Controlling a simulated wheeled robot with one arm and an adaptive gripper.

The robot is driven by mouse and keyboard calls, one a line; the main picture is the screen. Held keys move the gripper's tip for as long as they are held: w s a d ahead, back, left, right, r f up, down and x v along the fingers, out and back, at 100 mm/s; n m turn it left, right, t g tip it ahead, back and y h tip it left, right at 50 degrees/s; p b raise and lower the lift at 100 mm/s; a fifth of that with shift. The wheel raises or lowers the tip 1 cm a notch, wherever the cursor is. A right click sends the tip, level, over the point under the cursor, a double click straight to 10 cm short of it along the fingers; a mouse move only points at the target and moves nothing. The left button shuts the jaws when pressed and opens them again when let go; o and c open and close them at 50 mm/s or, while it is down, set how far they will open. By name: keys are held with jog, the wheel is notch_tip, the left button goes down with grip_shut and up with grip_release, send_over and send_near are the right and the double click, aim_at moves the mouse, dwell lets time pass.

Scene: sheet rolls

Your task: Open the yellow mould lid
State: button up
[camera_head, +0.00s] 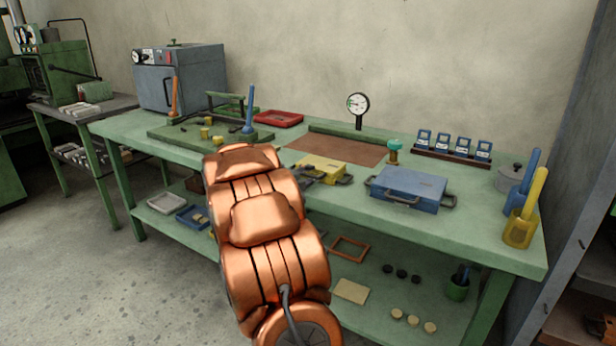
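The yellow mould (322,167) sits on the green bench, just right of the top of my copper arm. Its lid looks shut and lies flat. A dark handle shows at its right side, and dark parts at its front left are too small to make out. My arm covers part of the bench to the left of the mould.
A blue mould (408,188) with handles sits right of the yellow one. A dial gauge (358,106) stands behind. Blue and yellow holders (522,230) stand at the right end.

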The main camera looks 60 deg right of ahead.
jog(key=shift+w+d+f, duration=0.1)
jog(key=shift+d, duration=0.4)
jog(key=shift+c, duration=0.5)
grip_shut()
